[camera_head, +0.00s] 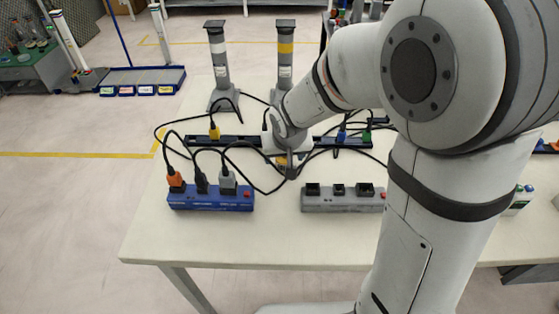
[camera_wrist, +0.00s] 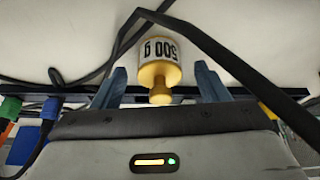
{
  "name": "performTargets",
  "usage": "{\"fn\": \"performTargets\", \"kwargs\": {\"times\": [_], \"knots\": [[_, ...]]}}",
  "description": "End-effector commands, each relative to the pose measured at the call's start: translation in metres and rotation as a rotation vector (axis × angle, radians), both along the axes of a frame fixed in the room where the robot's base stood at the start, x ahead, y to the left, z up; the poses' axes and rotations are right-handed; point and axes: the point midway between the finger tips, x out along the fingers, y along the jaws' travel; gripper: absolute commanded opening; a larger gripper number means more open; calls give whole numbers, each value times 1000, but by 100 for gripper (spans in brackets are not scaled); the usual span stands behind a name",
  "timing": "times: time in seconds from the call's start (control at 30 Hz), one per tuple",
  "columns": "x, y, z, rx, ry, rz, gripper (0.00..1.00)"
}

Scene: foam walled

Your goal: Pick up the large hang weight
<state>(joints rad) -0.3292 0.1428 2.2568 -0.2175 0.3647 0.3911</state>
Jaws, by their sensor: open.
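The hang weight (camera_wrist: 159,72) is a yellow cylinder with a white band reading "500 g", upside down in the wrist view, and a small knob toward my gripper. My gripper (camera_wrist: 160,80) is open, with one dark blue finger on each side of the weight and visible gaps between. Whether the fingers are level with the weight cannot be told. In the head view my gripper (camera_head: 291,170) is low over the middle of the table, and a small patch of yellow beside it is mostly hidden by the arm.
Black cables (camera_wrist: 225,60) cross close to the weight and fingers. A blue power strip (camera_head: 210,201) and a grey one (camera_head: 343,203) lie on the white table (camera_head: 270,240). A dark rail with plugs runs behind my gripper. Two grey posts (camera_head: 218,65) (camera_head: 284,62) stand at the back.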

Motion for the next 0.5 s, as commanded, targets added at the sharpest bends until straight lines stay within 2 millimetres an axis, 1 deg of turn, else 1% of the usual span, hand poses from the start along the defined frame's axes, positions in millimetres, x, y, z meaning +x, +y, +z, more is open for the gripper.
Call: {"fn": "performTargets", "kwargs": {"times": [0.03,0.1,0.37,0.5], "knots": [[2,0,-7,-2,3,1,68],[4,0,-11,0,1,0,68],[5,0,-12,1,-1,-1,68],[5,0,-12,1,-1,-1,56]]}}
